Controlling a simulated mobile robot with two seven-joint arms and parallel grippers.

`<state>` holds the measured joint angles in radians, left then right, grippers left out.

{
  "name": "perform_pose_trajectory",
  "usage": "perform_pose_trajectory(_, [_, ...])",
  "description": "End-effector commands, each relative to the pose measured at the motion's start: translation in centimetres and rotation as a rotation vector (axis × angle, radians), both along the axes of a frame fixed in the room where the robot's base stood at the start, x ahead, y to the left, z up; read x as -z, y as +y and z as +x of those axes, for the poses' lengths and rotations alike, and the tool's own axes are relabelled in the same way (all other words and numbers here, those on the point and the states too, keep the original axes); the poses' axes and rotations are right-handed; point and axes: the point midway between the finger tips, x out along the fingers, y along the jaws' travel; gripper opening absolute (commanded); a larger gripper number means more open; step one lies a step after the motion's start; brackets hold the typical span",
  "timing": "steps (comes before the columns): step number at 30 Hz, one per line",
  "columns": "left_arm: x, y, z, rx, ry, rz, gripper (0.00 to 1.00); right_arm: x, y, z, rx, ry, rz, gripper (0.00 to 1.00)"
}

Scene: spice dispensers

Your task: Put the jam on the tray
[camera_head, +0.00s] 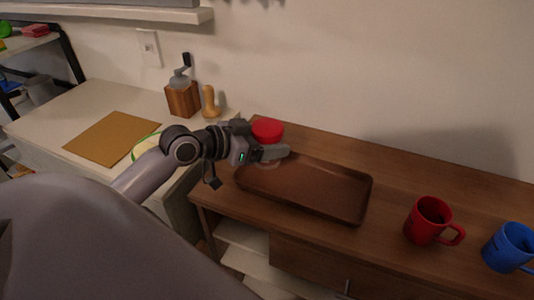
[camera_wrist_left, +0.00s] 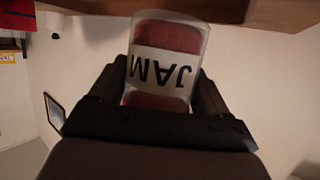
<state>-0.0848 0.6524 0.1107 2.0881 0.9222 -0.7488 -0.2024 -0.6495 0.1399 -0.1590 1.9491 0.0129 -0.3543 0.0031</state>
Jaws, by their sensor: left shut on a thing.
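The jam (camera_head: 267,130) is a jar with a red lid, and it is over the left end of the brown tray (camera_head: 345,214). In the left wrist view the jam (camera_wrist_left: 163,65) shows a white label reading JAM, upside down, between the two fingers. My left gripper (camera_head: 268,152) is shut on the jar. The jar's lower part is partly hidden by the gripper, so I cannot tell whether it touches the tray. The rest of the tray is empty. My right gripper is not in view.
A red mug (camera_head: 429,221) and a blue mug (camera_head: 509,247) stand right of the tray on the wooden cabinet. At left, a wooden grinder (camera_head: 182,99), a pale wooden pestle-like piece (camera_head: 210,103) and a brown board (camera_head: 112,137) are on the light counter.

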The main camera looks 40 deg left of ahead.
Motion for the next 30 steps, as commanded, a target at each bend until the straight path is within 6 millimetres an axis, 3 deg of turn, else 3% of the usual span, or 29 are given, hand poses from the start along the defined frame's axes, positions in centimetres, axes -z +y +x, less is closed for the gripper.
perform_pose_trajectory(6, [3.2, 0.0, 0.0, -0.001, 0.001, -0.003, 0.34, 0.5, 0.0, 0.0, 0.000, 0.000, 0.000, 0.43])
perform_pose_trajectory(19, [3.9, 0.0, 0.0, 0.000, -0.001, -0.001, 0.34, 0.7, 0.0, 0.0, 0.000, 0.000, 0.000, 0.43])
perform_pose_trajectory(20, [4.0, 0.0, 0.0, -0.001, 0.003, -0.001, 0.83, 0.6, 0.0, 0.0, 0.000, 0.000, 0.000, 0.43])
perform_pose_trajectory(21, [3.9, 0.0, 0.0, -0.001, 0.003, -0.001, 0.96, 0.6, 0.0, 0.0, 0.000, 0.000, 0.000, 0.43])
perform_pose_trajectory(22, [3.9, 0.0, 0.0, -0.001, 0.003, -0.001, 1.00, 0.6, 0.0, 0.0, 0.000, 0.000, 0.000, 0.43])
perform_pose_trajectory(30, [3.6, 0.0, 0.0, -0.001, 0.002, -0.001, 1.00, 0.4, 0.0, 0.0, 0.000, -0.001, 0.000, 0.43])
